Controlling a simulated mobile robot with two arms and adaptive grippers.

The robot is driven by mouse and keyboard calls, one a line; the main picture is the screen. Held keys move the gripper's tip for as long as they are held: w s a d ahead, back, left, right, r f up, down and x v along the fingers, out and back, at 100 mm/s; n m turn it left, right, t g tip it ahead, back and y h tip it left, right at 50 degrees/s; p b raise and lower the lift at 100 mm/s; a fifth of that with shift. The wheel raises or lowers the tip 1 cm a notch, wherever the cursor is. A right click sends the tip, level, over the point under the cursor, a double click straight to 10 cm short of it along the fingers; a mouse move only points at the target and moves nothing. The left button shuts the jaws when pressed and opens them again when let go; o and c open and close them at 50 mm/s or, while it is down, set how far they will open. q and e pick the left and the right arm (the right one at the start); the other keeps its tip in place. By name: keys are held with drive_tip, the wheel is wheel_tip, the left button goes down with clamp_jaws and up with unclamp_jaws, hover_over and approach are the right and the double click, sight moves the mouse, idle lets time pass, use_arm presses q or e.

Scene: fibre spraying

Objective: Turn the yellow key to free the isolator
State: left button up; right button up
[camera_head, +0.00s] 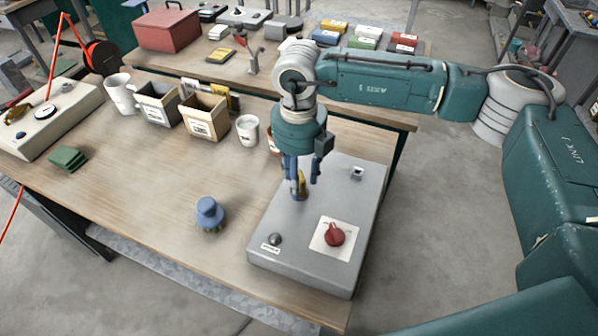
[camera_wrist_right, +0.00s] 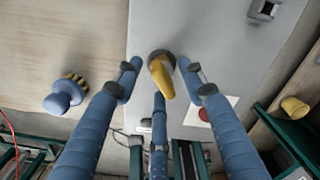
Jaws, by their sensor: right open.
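The yellow key (camera_head: 301,183) sits on the grey sloping panel box (camera_head: 285,225), near its upper left part. In the right wrist view the key (camera_wrist_right: 163,80) points down the picture from a dark round base. My right gripper (camera_head: 306,187) is over the key, open, with its blue fingers around it. In the right wrist view a gap shows between the key and the fingers on either side (camera_wrist_right: 161,72). The red isolator knob (camera_head: 334,236) is on a white plate towards the box's front; a finger partly hides it in the wrist view. My left gripper is not in view.
A blue-handled brush (camera_head: 210,213) stands on the wooden table (camera_head: 160,215) left of the box. A white cup (camera_head: 247,130) and two open cartons (camera_head: 204,117) stand behind. A black button (camera_head: 275,239) and a small square fitting (camera_head: 357,173) are on the box.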

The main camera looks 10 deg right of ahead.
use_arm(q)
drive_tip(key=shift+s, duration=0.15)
use_arm(e)
drive_tip(key=shift+c, duration=0.2)
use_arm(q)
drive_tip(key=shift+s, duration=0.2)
use_arm(e)
clamp_jaws()
drive_tip(key=m+b, duration=0.2)
drive_tip(key=m, duration=0.1)
drive_tip(key=shift+f, duration=0.2)
drive_tip(key=shift+m+b, duration=0.4)
drive_tip(key=shift+m, duration=0.5)
drive_tip(key=shift+c, duration=1.8)
unclamp_jaws()
drive_tip(key=shift+r+m, duration=0.25)
drive_tip(key=shift+m, duration=0.05)
drive_tip(key=o, duration=0.4)
drive_tip(key=shift+c, duration=0.2)
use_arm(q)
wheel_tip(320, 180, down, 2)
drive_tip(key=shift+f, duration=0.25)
